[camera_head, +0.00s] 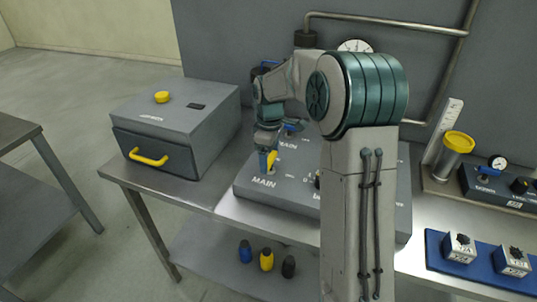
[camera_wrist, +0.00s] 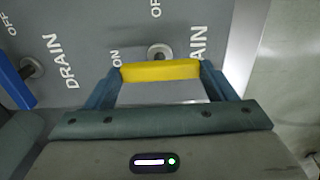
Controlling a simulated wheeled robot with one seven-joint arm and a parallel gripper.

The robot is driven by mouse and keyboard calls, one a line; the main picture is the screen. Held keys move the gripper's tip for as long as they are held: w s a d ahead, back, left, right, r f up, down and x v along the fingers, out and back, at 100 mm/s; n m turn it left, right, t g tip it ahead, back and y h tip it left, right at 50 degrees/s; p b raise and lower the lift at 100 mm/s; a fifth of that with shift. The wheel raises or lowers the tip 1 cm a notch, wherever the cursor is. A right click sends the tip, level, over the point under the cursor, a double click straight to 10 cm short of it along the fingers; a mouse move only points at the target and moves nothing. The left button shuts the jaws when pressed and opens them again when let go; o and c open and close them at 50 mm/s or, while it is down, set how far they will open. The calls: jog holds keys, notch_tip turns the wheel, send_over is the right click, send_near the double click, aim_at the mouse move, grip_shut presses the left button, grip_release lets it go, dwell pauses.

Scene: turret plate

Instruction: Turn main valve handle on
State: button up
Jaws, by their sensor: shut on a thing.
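The main valve handle (camera_wrist: 160,71) is a yellow bar that lies crosswise between my fingertips in the wrist view. My gripper (camera_wrist: 160,84) is shut on it, one blue-grey finger at each end. A round metal pivot shows just above the bar. An "ON" label is by the bar's left end, and part of an "OFF" label is at the top edge. In the head view the yellow handle (camera_head: 271,160) shows beneath my gripper (camera_head: 268,148), above the "MAIN" label on the grey valve panel (camera_head: 250,195). My arm hides much of the panel.
A blue drain handle (camera_wrist: 14,83) is left of my gripper in the wrist view. A grey box (camera_head: 175,125) with a yellow button and pull stands left of the panel. Pipes (camera_head: 390,25) and a gauge (camera_head: 355,46) are behind. A yellow-topped cylinder (camera_head: 455,150) stands at right.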

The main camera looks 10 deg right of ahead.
aim_at(270, 158)
jog(key=o, duration=1)
jog(key=shift+w+d, duration=0.1)
notch_tip(270, 158, up, 14)
jog(key=shift+b, duration=0.3)
jog(key=s+f+m+t, duration=0.1)
jog(key=s+f+m, duration=0.1)
jog(key=s, duration=0.7)
jog(key=s+f+m+t, duration=0.1)
jog(key=s+f+m, duration=0.2)
jog(key=s, duration=0.7)
jog(key=s+f+m+t, duration=0.1)
jog(key=s+f+m, duration=0.1)
jog(key=s+m, duration=0.4)
jog(key=s, duration=0.4)
jog(key=shift+f, duration=0.35)
